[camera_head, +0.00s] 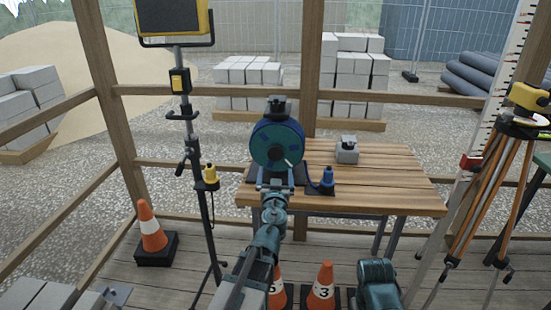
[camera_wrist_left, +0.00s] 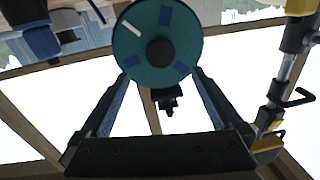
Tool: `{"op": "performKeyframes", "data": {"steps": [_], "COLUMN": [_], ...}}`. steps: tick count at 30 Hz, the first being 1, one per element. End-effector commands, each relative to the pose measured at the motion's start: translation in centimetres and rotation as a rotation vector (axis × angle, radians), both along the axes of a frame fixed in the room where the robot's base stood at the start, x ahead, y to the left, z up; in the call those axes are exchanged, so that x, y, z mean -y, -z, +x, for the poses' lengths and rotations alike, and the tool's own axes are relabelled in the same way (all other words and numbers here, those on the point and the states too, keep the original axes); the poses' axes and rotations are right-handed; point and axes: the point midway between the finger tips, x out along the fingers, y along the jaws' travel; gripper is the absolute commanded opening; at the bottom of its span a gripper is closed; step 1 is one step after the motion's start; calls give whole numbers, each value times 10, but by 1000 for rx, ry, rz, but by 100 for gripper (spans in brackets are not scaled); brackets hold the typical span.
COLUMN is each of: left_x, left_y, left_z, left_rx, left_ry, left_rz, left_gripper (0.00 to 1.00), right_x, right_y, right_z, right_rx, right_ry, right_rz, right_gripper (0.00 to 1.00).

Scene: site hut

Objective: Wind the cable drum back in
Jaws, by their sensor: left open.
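The cable drum (camera_head: 277,138) stands upright at the left end of the wooden table, its round blue-green face toward me. A pale bar shows near the face's edge, and a dark hub fills its middle in the left wrist view (camera_wrist_left: 157,22). A blue plug (camera_head: 327,176) on a dark lead stands just right of the drum. My left gripper (camera_head: 273,176) is open and empty, in front of the drum's lower part. Its fingers point toward the drum in the left wrist view (camera_wrist_left: 161,76); whether they touch it I cannot tell. My right gripper is not in view.
The table (camera_head: 390,190) is mostly clear on its right, with a grey box (camera_head: 347,150) at the back. A lamp stand (camera_head: 203,190) rises to the left, and an orange tripod (camera_head: 490,190) to the right. Traffic cones (camera_head: 151,228) stand on the floor.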

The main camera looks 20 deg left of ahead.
Motion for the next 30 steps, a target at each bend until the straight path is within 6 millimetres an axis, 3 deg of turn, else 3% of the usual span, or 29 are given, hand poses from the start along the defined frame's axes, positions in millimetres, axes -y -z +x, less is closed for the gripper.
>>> {"op": "performKeyframes", "data": {"steps": [1,6,15,30], "left_x": [-5,-17,-33,-37], "left_y": [0,0,0,0], "left_z": [14,46,86,96], "left_rx": [0,0,1,1], "left_ry": [-2,-2,-2,-1], "left_rz": [-1,-1,-2,-2], "left_gripper": [100,100,100,100], "right_x": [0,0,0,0], "right_y": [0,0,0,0], "right_z": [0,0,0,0], "right_rx": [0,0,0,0], "right_ry": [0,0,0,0], "right_rz": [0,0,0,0], "right_gripper": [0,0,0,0]}}
